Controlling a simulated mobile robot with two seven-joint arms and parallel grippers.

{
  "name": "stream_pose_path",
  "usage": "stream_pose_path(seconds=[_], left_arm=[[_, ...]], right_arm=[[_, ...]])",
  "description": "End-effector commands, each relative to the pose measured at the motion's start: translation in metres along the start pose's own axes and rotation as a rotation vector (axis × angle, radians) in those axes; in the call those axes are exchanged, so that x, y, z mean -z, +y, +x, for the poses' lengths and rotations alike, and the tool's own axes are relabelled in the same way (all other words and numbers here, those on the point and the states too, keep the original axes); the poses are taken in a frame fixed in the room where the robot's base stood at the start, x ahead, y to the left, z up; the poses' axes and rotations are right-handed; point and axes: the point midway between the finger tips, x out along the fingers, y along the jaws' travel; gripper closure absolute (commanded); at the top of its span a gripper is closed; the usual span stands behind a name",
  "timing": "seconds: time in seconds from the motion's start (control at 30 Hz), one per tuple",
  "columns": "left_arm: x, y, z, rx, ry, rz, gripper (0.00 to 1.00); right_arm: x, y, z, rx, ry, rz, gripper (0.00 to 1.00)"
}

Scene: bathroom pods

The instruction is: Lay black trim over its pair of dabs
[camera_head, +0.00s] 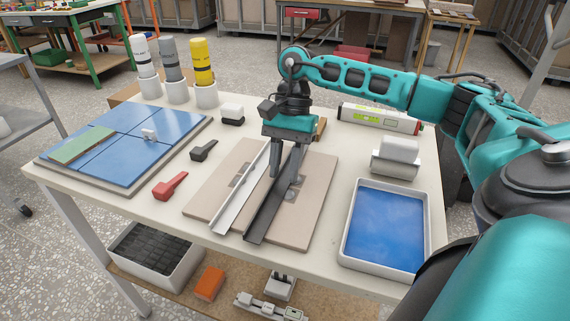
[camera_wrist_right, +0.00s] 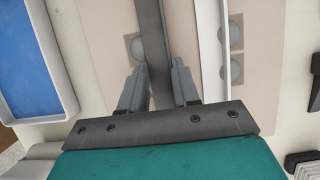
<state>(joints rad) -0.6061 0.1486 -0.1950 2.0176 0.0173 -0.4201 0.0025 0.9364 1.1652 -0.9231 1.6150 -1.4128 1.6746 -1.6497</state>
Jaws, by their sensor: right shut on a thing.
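The black trim (camera_head: 268,212) is a long dark strip lying slantwise over the beige board (camera_head: 315,190). My right gripper (camera_head: 286,175) is shut on it near its far part; the strip also runs between the fingers in the right wrist view (camera_wrist_right: 153,35). Grey dabs (camera_head: 292,195) show at the black trim's right side, partly covered; one shows beside it in the wrist view (camera_wrist_right: 138,47). Whether the trim touches the board I cannot tell. A white trim (camera_head: 232,205) lies parallel on the left, with other dabs (camera_head: 240,169) beside it. My left gripper is out of view.
A blue-filled tray (camera_head: 347,240) and a white block (camera_head: 395,160) stand to the right. A red-handled tool (camera_head: 170,187), a black tool (camera_head: 203,151) and a blue tiled panel (camera_head: 165,150) are to the left. Three tubes (camera_head: 174,75) stand behind.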

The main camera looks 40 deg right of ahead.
Motion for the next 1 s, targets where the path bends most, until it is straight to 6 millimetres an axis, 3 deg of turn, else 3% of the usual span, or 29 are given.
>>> stream_pose_path(seconds=[0.33, 0.37, 0.63, 0.83, 1.0], left_arm=[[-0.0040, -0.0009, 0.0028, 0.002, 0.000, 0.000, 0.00], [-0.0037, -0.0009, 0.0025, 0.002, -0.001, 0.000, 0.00], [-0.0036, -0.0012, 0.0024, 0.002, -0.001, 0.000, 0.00], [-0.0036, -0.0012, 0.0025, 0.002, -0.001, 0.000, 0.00], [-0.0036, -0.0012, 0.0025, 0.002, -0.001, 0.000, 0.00]], right_arm=[[0.0018, -0.0001, 0.0045, 0.000, 0.000, 0.000, 0.99], [0.0016, -0.0001, 0.0040, 0.000, 0.000, 0.000, 0.67], [0.0015, -0.0001, 0.0039, 0.000, 0.000, 0.000, 0.41], [0.0016, 0.0000, 0.0040, 0.000, 0.000, 0.000, 0.38], [0.0016, 0.0000, 0.0039, 0.000, 0.000, 0.000, 0.22]])
